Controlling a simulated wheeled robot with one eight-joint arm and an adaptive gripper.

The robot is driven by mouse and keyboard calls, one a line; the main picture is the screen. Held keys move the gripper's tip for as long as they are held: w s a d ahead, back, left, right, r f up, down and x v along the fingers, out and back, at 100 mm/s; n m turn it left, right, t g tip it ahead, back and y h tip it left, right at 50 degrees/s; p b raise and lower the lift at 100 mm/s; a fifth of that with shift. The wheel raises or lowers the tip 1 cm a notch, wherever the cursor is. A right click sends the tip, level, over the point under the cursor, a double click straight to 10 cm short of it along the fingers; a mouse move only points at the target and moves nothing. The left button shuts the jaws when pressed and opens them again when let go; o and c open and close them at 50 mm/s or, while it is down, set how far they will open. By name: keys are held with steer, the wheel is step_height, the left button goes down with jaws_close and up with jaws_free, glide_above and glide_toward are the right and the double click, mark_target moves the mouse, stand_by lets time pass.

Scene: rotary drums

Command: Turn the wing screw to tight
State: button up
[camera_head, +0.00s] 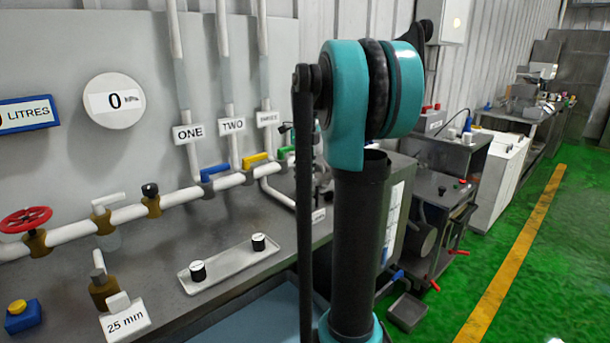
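I cannot pick out the wing screw for certain. A brass fitting (103,290) with a pale upright handle stands on the bench at lower left, beside a "25 mm" label. Another brass fitting (104,222) with a flat pale handle sits on the white pipe above it. My teal and black arm rises through the middle of the view and hides part of the bench behind it. I cannot make out my gripper in this view.
A red handwheel (26,219), a blue lever (215,171) and a yellow lever (255,159) sit on the pipe. A tray with two black knobs (230,263) lies on the bench. Green floor (550,270) is open at right.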

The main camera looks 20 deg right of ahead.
mark_target(305, 176)
step_height(305, 176, up, 12)
stand_by(0.6)
steer(key=shift+s, duration=0.1)
stand_by(0.4)
